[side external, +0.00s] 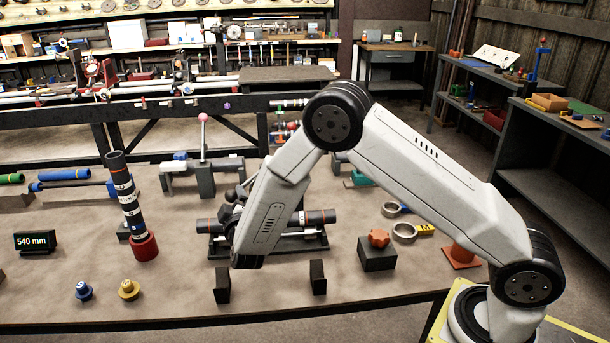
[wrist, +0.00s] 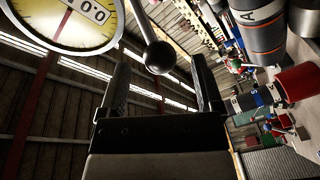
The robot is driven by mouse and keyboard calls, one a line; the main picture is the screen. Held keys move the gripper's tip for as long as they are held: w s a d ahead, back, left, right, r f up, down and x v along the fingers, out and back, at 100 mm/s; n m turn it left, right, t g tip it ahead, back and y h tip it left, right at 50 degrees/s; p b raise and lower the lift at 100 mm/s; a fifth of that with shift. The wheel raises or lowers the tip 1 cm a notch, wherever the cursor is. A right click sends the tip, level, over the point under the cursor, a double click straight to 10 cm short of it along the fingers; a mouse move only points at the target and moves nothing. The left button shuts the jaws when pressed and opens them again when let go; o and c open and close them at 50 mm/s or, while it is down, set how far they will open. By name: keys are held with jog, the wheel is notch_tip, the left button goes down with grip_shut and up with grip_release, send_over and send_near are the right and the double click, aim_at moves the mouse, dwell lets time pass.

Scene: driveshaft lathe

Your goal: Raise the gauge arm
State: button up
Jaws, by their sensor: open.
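In the wrist view a dark rod ending in a round black ball (wrist: 160,57) reaches down between my fingers; it looks like the gauge arm's handle. A yellow-faced dial gauge (wrist: 70,22) fills the upper left corner there. My gripper (wrist: 160,72) is open, one finger on each side of the ball, with gaps showing. In the side view my forearm hides most of the gripper and the gauge. A dark shaft with an orange band (side external: 322,217) lies across a black fixture (side external: 312,246) behind my forearm.
A banded shaft (side external: 122,190) stands in a red holder (side external: 145,247) to the left, near a 540 mm display (side external: 35,241). Black blocks (side external: 318,277) stand at the front. An orange knob on a block (side external: 378,238) is at right.

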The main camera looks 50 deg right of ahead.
aim_at(247, 182)
jog(key=shift+x, duration=2.5)
grip_shut()
